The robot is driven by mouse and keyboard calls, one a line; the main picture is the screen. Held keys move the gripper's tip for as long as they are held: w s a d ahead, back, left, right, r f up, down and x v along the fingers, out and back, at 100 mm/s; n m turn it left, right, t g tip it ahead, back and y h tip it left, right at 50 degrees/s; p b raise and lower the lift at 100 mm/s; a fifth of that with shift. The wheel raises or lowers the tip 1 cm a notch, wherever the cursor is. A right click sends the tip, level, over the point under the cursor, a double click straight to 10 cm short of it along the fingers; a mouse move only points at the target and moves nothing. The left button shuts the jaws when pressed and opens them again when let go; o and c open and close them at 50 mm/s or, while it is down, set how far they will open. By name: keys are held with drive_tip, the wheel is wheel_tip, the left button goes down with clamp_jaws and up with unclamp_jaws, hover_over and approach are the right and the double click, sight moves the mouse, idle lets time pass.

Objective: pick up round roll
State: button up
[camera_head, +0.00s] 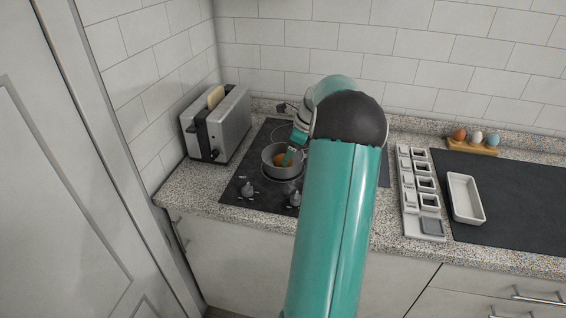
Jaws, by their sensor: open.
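A small round orange-brown item (280,161), which looks like the round roll, lies inside a grey pan (268,168) on the black hob. My gripper (290,157) reaches down into the pan from the right, its teal fingertip at the right side of the roll. The gripper is open. My own arm hides part of the gripper, and I cannot tell whether the fingers touch the roll or straddle it.
A silver toaster (229,125) with bread stands left of the hob (246,187). To the right are a grey compartment rack (410,196), a white tray (465,197) on a dark mat (520,205), and an egg holder (472,147). A tiled wall closes off the back.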

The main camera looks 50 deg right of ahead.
drive_tip(key=x, duration=0.4)
drive_tip(key=shift+a, duration=0.1)
drive_tip(key=shift+r, duration=0.1)
drive_tip(key=c, duration=0.8)
drive_tip(key=shift+r, duration=0.1)
